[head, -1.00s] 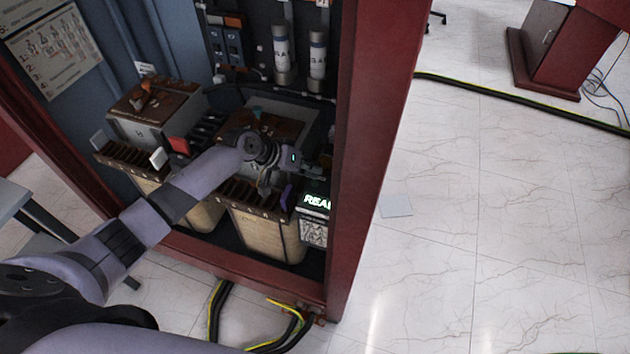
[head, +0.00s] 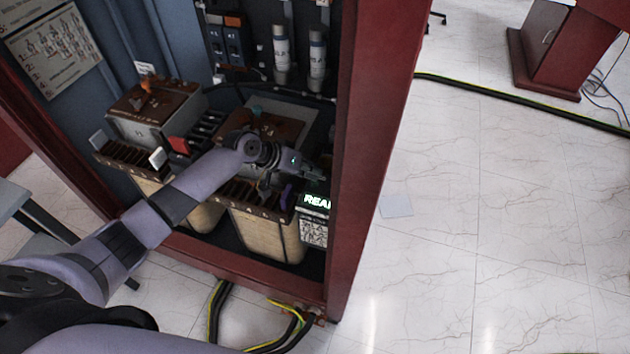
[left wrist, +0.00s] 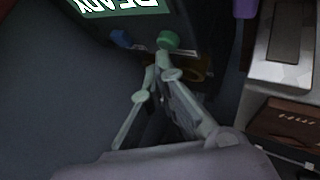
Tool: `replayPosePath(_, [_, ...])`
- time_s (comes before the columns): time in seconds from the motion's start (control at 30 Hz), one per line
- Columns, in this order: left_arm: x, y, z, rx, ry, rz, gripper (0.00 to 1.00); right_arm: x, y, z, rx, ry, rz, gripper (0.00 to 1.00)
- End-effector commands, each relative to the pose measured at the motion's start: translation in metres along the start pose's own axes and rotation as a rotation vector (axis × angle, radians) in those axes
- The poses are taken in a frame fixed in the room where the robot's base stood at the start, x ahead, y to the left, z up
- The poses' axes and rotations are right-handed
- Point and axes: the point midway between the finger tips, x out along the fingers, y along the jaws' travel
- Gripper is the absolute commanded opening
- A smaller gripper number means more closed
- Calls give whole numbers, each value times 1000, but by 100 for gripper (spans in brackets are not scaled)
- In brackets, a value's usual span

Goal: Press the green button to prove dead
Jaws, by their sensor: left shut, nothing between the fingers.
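The green button (left wrist: 168,40) shows in the left wrist view on a dark tester box, beside a blue button (left wrist: 122,38). The box's lit display (left wrist: 112,6) reads "READY"; in the head view the display (head: 317,201) is partly cut off by the cabinet frame. My left gripper (left wrist: 158,62) is shut and empty, its tips close to the green button. I cannot tell if they touch it. In the head view my left gripper (head: 312,174) is inside the cabinet, just above the display, and the green button is hidden. My right gripper is not in view.
The red cabinet post (head: 375,150) stands close to the right of my left gripper. Grey cylinders (head: 318,62) stand behind. Open floor lies to the right.

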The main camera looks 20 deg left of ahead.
Motion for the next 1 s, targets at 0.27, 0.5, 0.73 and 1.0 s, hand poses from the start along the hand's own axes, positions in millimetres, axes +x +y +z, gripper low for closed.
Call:
replayPosePath(0.27, [2,-1,1,0,0,0,0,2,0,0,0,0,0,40])
replayPosePath(0.5, [4,-2,3,0,0,0,0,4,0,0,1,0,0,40])
replayPosePath(0.73, [6,-4,4,-1,0,0,0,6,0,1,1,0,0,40])
replayPosePath(1.0, [7,-5,5,-1,-1,0,0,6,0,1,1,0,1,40])
